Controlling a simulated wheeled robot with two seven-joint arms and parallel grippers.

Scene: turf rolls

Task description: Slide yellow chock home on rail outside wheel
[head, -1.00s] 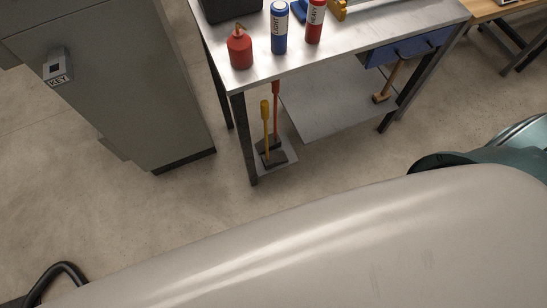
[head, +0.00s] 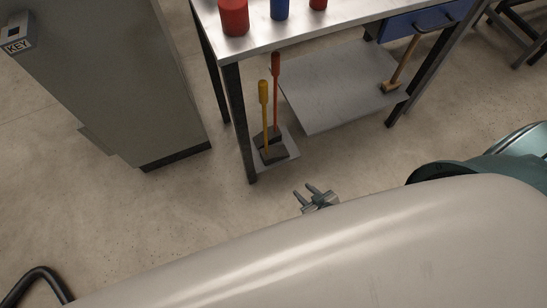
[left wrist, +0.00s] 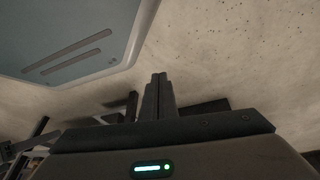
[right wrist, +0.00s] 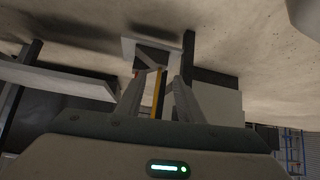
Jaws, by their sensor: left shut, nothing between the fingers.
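A yellow upright handle (head: 264,96) rises from a dark base (head: 273,155), which I take for the yellow chock. It stands on a small grey plate (head: 290,152) by the bench's near leg. A similar piece with a red handle (head: 276,78) stands just behind it. My right gripper (head: 309,190) is open and empty, over the floor in front of the plate. In the right wrist view the yellow handle (right wrist: 158,94) shows between the fingers, farther off. My left gripper (left wrist: 158,78) is shut and empty. I cannot make out the rail or wheel.
A metal bench (head: 300,37) stands above, with a lower shelf (head: 335,92) holding a wooden-handled mallet (head: 399,68). A grey cabinet (head: 120,75) is at left. Cans (head: 233,15) stand on the bench top. The floor (head: 190,205) between is clear.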

